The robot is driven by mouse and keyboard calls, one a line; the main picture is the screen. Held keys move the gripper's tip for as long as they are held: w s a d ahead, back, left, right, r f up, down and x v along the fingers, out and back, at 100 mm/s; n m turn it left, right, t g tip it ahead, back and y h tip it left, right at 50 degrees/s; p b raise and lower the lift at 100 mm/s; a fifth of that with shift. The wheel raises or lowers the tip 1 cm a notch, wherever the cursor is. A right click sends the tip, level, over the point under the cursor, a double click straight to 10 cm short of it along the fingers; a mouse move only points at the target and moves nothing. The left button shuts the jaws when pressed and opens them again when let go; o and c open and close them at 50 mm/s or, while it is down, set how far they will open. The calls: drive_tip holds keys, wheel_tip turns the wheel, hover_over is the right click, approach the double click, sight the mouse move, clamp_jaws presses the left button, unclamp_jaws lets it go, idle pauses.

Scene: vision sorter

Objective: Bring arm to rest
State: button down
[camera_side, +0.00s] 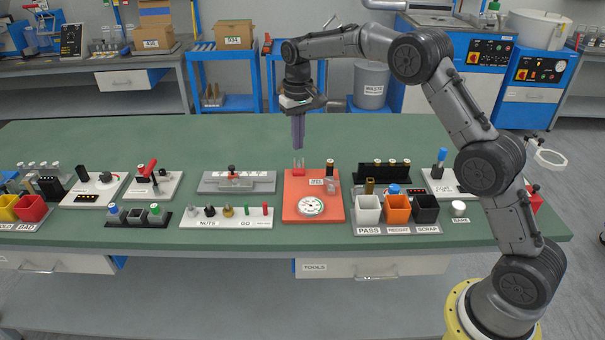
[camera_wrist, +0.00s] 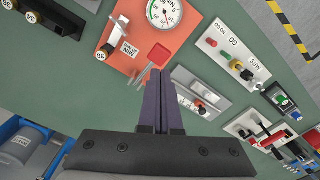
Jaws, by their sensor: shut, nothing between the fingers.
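My gripper (camera_side: 298,148) hangs from my arm and points down, above the green bench (camera_side: 240,150), just behind and over the back edge of an orange fixture plate (camera_side: 291,213). In the wrist view the two dark purple fingers of my gripper (camera_wrist: 160,70) lie together with nothing between them. The orange plate also shows in the wrist view (camera_wrist: 140,22), with a round dial gauge (camera_wrist: 164,12), a red block (camera_wrist: 159,54) and thin upright pins near the fingertips. Whether the fingers touch the pins is hard to tell, but the side view shows a gap.
A white tray of nuts and pegs (camera_side: 226,224) and a grey fixture (camera_side: 236,182) lie left. The bench's back strip is clear. A waste bin (camera_side: 371,85) stands behind.

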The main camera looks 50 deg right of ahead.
drive_tip(key=s+a+r+t, duration=0.1)
drive_tip(key=s+r, duration=0.2)
drive_tip(key=r, duration=0.4)
drive_tip(key=s+a+r+t, duration=0.1)
drive_tip(key=s+r, duration=0.1)
drive_tip(key=r, duration=0.4)
drive_tip(key=s+a+r+n+t, duration=0.1)
drive_tip(key=s+r, duration=0.3)
drive_tip(key=s, duration=0.2)
drive_tip(key=s+r+t, duration=0.1)
drive_tip(key=s+r, duration=0.3)
drive_tip(key=s, duration=0.2)
drive_tip(key=s+a+f+t, duration=0.1)
drive_tip(key=s+f+t, duration=0.1)
drive_tip(key=s, duration=1.1)
drive_tip(key=s+f+n, duration=0.2)
drive_tip(key=s+f, duration=0.6)
drive_tip(key=f, duration=0.1)
drive_tip(key=shift+s+a+f, duration=0.3)
drive_tip(key=shift+s+a, duration=0.05)
drive_tip(key=shift+s, duration=0.05)
